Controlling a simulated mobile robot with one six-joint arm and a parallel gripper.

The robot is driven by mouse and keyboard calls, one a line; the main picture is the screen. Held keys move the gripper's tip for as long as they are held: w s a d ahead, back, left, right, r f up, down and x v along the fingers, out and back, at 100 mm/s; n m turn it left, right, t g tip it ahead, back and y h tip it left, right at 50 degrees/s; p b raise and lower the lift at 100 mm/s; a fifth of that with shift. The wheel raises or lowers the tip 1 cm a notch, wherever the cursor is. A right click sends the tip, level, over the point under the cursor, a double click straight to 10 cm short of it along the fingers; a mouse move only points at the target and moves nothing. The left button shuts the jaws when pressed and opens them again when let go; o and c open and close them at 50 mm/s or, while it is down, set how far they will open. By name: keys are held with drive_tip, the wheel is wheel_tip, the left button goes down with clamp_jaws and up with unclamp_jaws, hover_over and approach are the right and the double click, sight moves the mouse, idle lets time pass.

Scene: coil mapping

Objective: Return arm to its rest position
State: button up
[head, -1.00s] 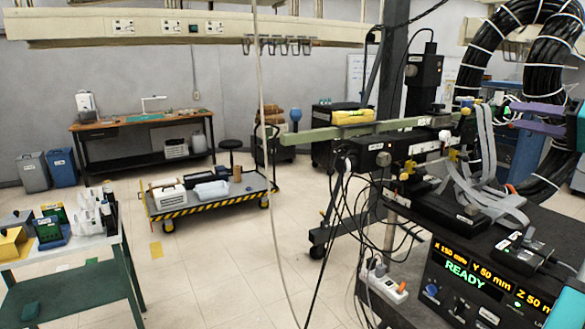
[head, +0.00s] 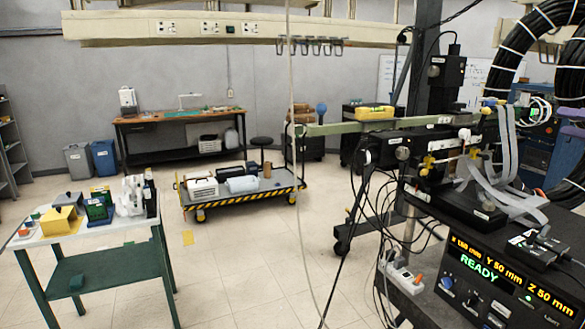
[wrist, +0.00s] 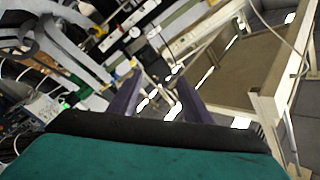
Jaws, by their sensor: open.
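My gripper (wrist: 157,90) shows in the wrist view, with two dark purple fingers apart and nothing seen between them. The teal and black part of my arm end fills the bottom of that view. Beyond the fingers are grey ribbon cables (wrist: 65,45) at the left and a pale frame (wrist: 268,100) at the right.
A black bench with a READY display (head: 478,268) and the coil-mapping rig (head: 440,150) stands at the right. A trolley (head: 250,197) stands mid-floor. A green-legged table (head: 110,237) is at the left. Open floor (head: 240,260) lies between. A thin cable hangs in front.

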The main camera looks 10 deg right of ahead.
drive_tip(key=w+a+f+g, duration=0.2)
drive_tip(key=w+a+f, duration=0.4)
drive_tip(key=f, duration=0.5)
drive_tip(key=w+a+f+g, duration=0.2)
drive_tip(key=w+a+f, duration=0.4)
drive_tip(key=f, duration=0.4)
drive_tip(key=w+a+f+g, duration=0.2)
drive_tip(key=w+a+f, duration=0.4)
drive_tip(key=f, duration=0.5)
drive_tip(key=w+a+f+n+g, duration=0.15)
drive_tip(key=a+f+g, duration=0.45)
drive_tip(key=a+f, duration=1.8)
drive_tip(key=s+a+f+n+g+h, duration=0.2)
drive_tip(key=s+a+f+g, duration=0.1)
drive_tip(key=s+a+f, duration=0.7)
drive_tip(key=s+a+f+n+g+h, duration=0.25)
drive_tip(key=s+a+f, duration=0.35)
drive_tip(key=f, duration=0.7)
drive_tip(key=s+a+f+g+b, duration=0.1)
drive_tip(key=s+f+g+b, duration=0.4)
drive_tip(key=s+f, duration=2)
wheel_tip(320, 180, down, 3)
drive_tip(key=b, duration=0.5)
drive_tip(key=shift+a+f, duration=0.15)
